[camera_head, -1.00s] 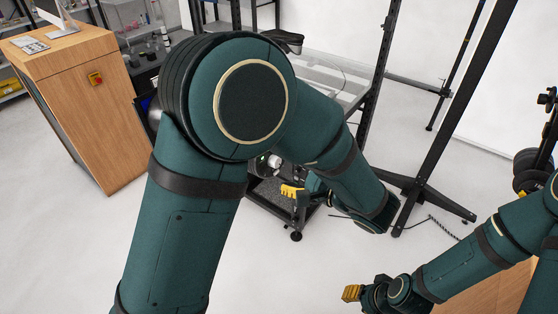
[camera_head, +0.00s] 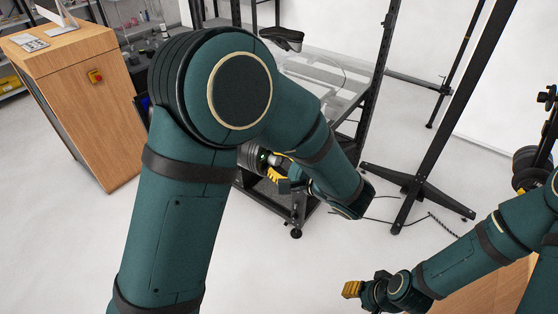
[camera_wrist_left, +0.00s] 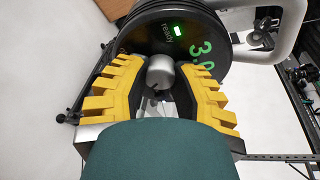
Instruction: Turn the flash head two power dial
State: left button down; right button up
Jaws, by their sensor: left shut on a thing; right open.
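The flash head (camera_wrist_left: 170,30) is a black round housing in the left wrist view, with a green "ready" light and a green "3.0" on its face. It also shows in the head view (camera_head: 250,157), partly behind my left arm. Its grey power dial (camera_wrist_left: 160,70) sits between the yellow fingers of my left gripper (camera_wrist_left: 162,76), which is shut on it. In the head view my left gripper (camera_head: 276,169) is at the flash head. My right gripper (camera_head: 352,289) is open and empty at the lower right, well away from the flash head.
A black-framed cart (camera_head: 299,205) stands below the flash head. A black stand (camera_head: 417,185) with spread feet is to its right. A wooden cabinet (camera_head: 85,120) with a red switch is at left. Floor is clear in front.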

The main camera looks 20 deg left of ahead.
pick_arm(q)
jog(key=shift+r+m+p, duration=0.15)
jog(key=shift+m+p, duration=0.55)
jog(key=shift+m, duration=0.2)
jog(key=shift+m+g+p, duration=0.3)
jog(key=shift+m+g, duration=0.1)
jog(key=shift+m, duration=0.3)
jog(key=shift+m+g, duration=0.5)
jog(key=shift+m, duration=1.7)
jog(key=c, duration=0.7)
grip_release()
